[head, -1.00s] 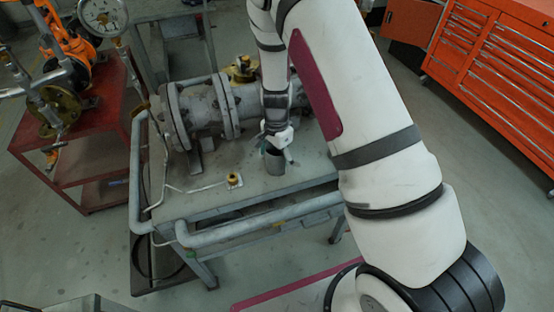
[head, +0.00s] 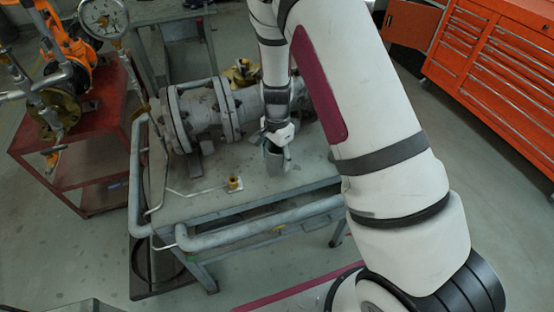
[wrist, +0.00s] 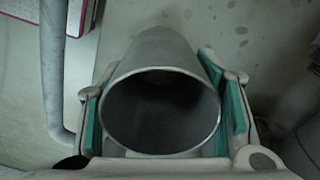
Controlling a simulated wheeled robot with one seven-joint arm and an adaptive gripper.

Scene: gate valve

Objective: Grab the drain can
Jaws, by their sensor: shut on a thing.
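The drain can (head: 274,160) is a grey, open-topped metal cylinder over the right part of the grey workbench (head: 205,208). In the wrist view the drain can (wrist: 160,105) fills the middle, its round mouth facing the camera and its inside dark and empty-looking. My gripper (head: 277,145) comes down on it from above. In the wrist view the green-padded fingers of my gripper (wrist: 165,100) lie on both sides of the can, shut on its wall. Whether the can's base touches the bench is hard to tell.
A large flanged grey valve pipe (head: 205,112) lies along the bench behind the can. A small brass fitting (head: 234,184) stands to its left. A grey rail pipe (head: 240,233) runs along the front edge. A red cart (head: 80,170) is at left, orange tool cabinets (head: 500,80) at right.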

